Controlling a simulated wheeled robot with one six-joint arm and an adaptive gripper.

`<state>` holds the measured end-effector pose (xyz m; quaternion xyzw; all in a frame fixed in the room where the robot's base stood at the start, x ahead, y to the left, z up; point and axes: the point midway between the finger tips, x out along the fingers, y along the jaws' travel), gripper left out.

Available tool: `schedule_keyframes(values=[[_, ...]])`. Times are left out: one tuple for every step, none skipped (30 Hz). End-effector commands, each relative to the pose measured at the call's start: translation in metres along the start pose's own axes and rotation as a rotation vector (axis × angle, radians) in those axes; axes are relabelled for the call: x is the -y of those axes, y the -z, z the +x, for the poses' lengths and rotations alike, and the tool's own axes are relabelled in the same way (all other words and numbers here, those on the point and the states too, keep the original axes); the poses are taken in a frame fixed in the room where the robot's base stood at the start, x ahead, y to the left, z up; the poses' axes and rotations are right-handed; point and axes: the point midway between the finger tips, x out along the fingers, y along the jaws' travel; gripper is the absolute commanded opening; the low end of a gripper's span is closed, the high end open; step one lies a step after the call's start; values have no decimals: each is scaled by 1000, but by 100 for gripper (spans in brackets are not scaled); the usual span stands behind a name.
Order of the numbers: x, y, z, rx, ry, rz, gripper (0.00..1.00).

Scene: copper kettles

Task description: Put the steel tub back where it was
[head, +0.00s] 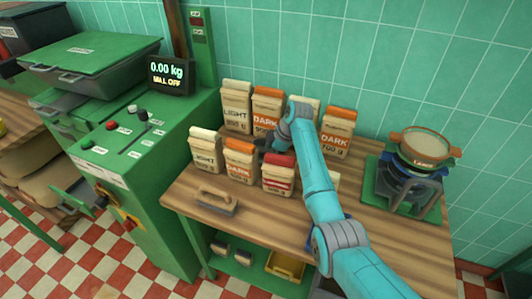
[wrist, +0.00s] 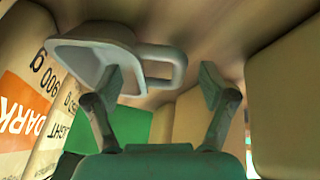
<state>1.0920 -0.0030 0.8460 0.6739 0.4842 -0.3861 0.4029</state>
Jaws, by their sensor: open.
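My gripper (head: 270,143) is among the paper bags on the wooden table in the head view. In the wrist view my gripper (wrist: 162,85) is open, its two fingers apart. A grey, metal-looking tub with a loop handle (wrist: 95,50), seemingly the steel tub, shows at and beyond the left fingertip. Its handle spans much of the gap between the fingers. I cannot tell whether the fingers touch it. In the head view bags and my arm hide this tub.
Bags labelled LIGHT (head: 236,112) and DARK (head: 240,163) stand in two rows close around my gripper. A wooden-handled tool (head: 214,199) lies at the table's front left. A green scale-like stand (head: 380,205) with stacked rings is at right. The green mill (head: 120,150) stands left.

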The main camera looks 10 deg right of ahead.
Motion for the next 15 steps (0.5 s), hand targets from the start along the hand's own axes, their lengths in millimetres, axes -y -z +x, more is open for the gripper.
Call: schedule_keyframes(values=[[0, 0, 4, 0, 2, 0, 83], [0, 0, 5, 0, 1, 0, 83], [0, 0, 6, 0, 1, 0, 83], [0, 0, 7, 0, 0, -1, 83], [0, 0, 7, 0, 0, -1, 83], [0, 0, 7, 0, 0, -1, 83], [0, 0, 7, 0, 0, -1, 83], [0, 0, 7, 0, 0, -1, 83], [0, 0, 7, 0, 0, -1, 83], [0, 0, 7, 0, 0, -1, 80], [0, 0, 7, 0, 0, -1, 73], [0, 0, 7, 0, 0, -1, 63], [0, 0, 7, 0, 0, -1, 55], [0, 0, 7, 0, 0, -1, 48], [0, 0, 7, 0, 0, -1, 38]])
